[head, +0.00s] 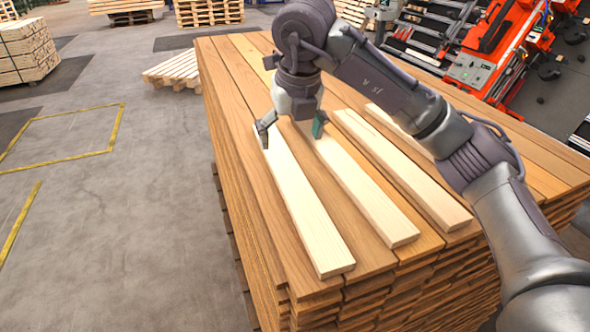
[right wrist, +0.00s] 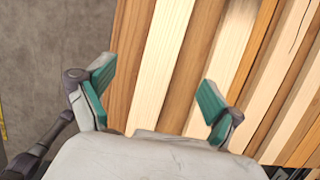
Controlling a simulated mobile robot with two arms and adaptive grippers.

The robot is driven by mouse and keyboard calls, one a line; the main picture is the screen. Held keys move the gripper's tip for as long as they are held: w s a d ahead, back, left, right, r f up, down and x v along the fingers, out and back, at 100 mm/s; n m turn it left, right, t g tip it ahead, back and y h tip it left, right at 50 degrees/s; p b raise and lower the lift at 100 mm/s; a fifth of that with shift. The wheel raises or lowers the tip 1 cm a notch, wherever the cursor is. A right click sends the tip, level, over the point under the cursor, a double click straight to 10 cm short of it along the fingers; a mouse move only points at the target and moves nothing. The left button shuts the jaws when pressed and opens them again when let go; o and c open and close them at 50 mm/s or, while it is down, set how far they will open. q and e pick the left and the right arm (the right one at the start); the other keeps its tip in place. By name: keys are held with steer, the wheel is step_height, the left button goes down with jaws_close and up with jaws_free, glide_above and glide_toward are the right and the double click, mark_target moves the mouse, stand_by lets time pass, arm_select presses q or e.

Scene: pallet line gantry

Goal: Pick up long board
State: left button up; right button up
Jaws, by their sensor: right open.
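Several pale boards lie side by side on a tall stack of brown planks (head: 240,170): a left one (head: 300,215), a middle one (head: 372,200) and a right one (head: 420,185), with another partly hidden behind my arm. My right gripper (head: 292,128) is open and empty over the far ends of the left and middle boards. In the right wrist view, its green-padded fingers (right wrist: 156,92) are spread across the left pale board (right wrist: 162,65) and part of the middle one (right wrist: 220,45). Contact cannot be told. My left gripper is not seen.
Red machinery (head: 480,70) stands at the upper right beyond the stack. A low pallet (head: 175,70) lies behind the stack, and a wood pile (head: 25,52) is at the far left. The grey floor on the left is clear, with yellow lines.

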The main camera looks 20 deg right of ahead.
steer(key=p, duration=0.1)
glide_above(290, 175)
steer(key=s, duration=0.2)
steer(key=f, duration=0.2)
steer(key=a+f, duration=0.1)
steer(key=f, duration=0.1)
steer(key=shift+f, duration=0.1)
steer(key=f, duration=0.1)
steer(key=f+p, duration=0.1)
steer(key=d+f+p, duration=0.1)
steer(key=shift+w, duration=0.4)
steer(key=shift+p+x, duration=0.6)
steer(key=shift+x, duration=0.6)
steer(key=shift+f, duration=0.4)
steer(key=shift+w+f, duration=0.1)
steer(key=shift+c, duration=0.2)
steer(key=c, duration=1.3)
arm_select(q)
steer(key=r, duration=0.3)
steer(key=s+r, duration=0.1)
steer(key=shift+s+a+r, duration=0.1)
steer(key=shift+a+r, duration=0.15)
arm_select(e)
steer(key=shift+c, duration=0.7)
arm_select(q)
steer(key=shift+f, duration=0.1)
